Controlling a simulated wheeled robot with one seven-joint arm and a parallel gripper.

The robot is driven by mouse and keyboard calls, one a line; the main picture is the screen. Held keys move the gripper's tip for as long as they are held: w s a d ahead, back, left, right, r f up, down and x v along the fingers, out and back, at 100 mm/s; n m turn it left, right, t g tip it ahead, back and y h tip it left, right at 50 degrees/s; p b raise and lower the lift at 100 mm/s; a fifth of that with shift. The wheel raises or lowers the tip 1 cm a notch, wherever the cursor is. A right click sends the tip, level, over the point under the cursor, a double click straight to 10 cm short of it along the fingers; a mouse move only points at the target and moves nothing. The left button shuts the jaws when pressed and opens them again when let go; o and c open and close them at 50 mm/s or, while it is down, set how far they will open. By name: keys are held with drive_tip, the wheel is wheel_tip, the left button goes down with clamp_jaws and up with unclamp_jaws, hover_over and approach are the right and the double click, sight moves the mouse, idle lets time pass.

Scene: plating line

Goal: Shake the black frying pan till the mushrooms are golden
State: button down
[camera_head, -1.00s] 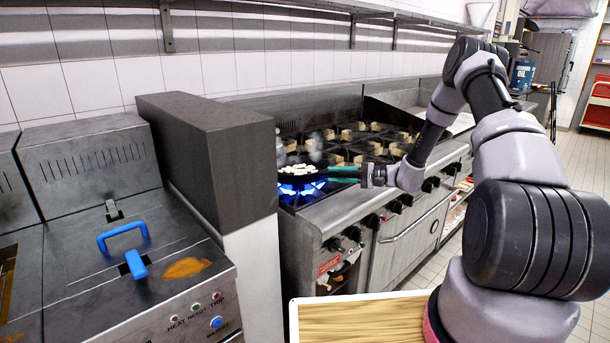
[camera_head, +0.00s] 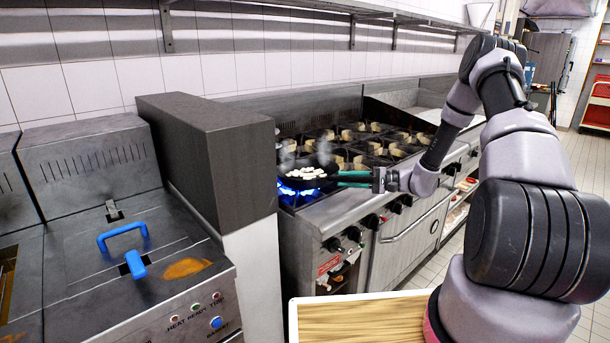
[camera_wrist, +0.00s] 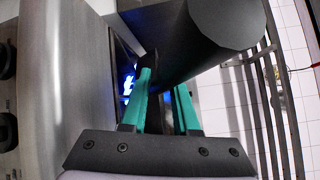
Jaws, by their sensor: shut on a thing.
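The black frying pan (camera_head: 322,179) is over the lit front-left burner of the stove, with blue flame (camera_head: 299,187) beneath and to its left. White, pale mushroom pieces (camera_head: 306,172) lie in it, and light smoke or steam rises above. My gripper (camera_head: 354,179) is shut on the pan's handle, coming in from the right. In the wrist view, the green fingers of my gripper (camera_wrist: 164,105) stand on both sides of the dark handle, with the blue flame (camera_wrist: 128,86) beyond at left. The mushrooms cannot be seen in the wrist view.
The stove (camera_head: 335,215) has several empty burners behind and right of the pan. A tall dark panel (camera_head: 210,150) stands close left of the lit burner, beside a fryer with a blue handle (camera_head: 122,234). A wooden board (camera_head: 360,320) lies in front.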

drive_tip(key=w+a, duration=0.3)
drive_tip(key=w, duration=0.1)
drive_tip(key=shift+a, duration=0.35)
drive_tip(key=shift+s+d+r, duration=0.2)
drive_tip(key=shift+s+d, duration=0.05)
drive_tip(key=shift+d, duration=0.15)
drive_tip(key=shift+w+f, duration=0.1)
drive_tip(key=shift+a, duration=0.1)
idle(4.4)
